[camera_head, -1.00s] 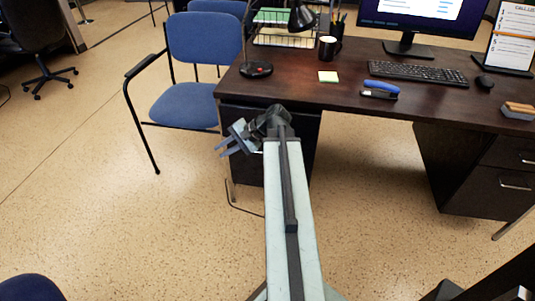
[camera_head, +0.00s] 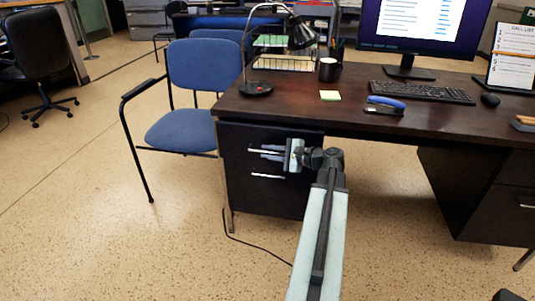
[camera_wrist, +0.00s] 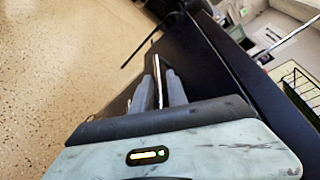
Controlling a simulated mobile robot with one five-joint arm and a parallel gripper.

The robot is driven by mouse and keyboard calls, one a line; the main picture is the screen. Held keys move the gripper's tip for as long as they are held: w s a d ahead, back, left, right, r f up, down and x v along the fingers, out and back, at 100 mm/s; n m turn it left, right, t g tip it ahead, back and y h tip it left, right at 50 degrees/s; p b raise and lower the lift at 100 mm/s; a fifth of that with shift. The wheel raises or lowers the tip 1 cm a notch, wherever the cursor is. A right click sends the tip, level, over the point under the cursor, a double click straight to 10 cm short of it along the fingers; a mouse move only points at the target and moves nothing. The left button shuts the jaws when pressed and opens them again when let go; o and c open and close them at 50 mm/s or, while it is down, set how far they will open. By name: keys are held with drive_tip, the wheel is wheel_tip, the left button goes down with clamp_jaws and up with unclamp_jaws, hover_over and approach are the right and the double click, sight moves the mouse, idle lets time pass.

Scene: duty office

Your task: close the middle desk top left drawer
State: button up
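The middle desk (camera_head: 350,112) has a dark drawer unit (camera_head: 270,200) under its left end. The top left drawer (camera_head: 236,142) is at the top of this unit, partly hidden behind my gripper; I cannot tell how far it stands out. A lower silver handle (camera_head: 268,176) shows beneath it. My gripper (camera_head: 256,151) is in front of the top drawer, pointing left, its fingers apart. In the wrist view a thin metal bar (camera_wrist: 157,74) shows between the fingers of my gripper (camera_wrist: 160,88), beside a dark panel (camera_wrist: 200,65). Whether they touch the bar is unclear.
A blue chair (camera_head: 182,125) stands left of the drawer unit. On the desk are a lamp (camera_head: 257,88), mug (camera_head: 329,70), stapler (camera_head: 385,104), keyboard (camera_head: 422,92) and monitor (camera_head: 424,28). A cable (camera_head: 255,247) lies on the floor.

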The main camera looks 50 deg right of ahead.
drive_tip(key=shift+w+a+f, duration=0.1)
drive_tip(key=shift+w+a, duration=0.05)
drive_tip(key=shift+w, duration=0.4)
clamp_jaws()
idle(1.0)
